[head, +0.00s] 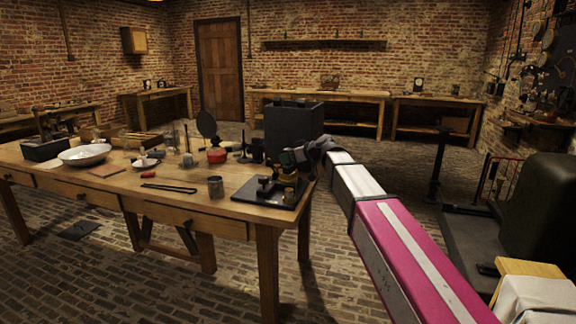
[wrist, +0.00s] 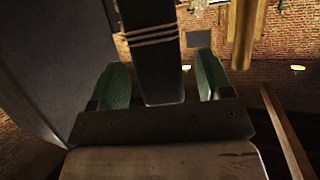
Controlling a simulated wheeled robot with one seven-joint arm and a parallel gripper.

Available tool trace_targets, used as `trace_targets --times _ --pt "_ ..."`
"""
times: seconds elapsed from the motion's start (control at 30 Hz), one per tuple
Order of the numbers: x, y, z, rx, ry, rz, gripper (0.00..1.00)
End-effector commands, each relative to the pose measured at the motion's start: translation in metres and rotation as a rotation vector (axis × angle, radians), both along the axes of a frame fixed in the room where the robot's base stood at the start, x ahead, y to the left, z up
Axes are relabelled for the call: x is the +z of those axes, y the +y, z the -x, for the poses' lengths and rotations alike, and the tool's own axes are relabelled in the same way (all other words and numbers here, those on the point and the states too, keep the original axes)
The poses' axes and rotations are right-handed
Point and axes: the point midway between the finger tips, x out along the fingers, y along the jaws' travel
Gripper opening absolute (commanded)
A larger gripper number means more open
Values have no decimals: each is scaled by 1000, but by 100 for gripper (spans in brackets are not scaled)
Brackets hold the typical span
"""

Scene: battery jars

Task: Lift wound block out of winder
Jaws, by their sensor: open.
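In the wrist view a dark block (wrist: 152,60) with several pale turns of cord around it stands between the two green finger pads of my gripper (wrist: 160,76). The fingers are open, one on each side, with a visible gap on the right; contact on the left is hard to tell. A brass post (wrist: 245,32), which may belong to the winder, rises at the right. In the head view my gripper (head: 292,158) is over the table's right end, near a black base with brass fittings (head: 270,190), which looks like the winder. I cannot make out the block there.
A large dark box (head: 293,122) stands just behind my gripper. The table front between cup and drawers is mostly clear.

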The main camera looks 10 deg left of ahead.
Motion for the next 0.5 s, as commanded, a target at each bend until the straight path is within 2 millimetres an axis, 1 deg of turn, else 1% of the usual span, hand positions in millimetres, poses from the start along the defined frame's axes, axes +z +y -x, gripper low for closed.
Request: trace_targets --times 0.03,0.1,0.3,0.33,0.37,0.4,0.47,0.5 --pt "-3 7 -3 2 1 1 72" --pt "-4 11 -4 2 0 1 72" --pt "-5 11 -4 1 0 0 72" --pt "-5 11 -4 1 0 0 69" --pt "-5 11 -4 1 0 0 59" --pt "-5 11 -4 1 0 0 46" --pt "-5 11 -4 1 0 0 27" --pt "-5 11 -4 1 0 0 14"
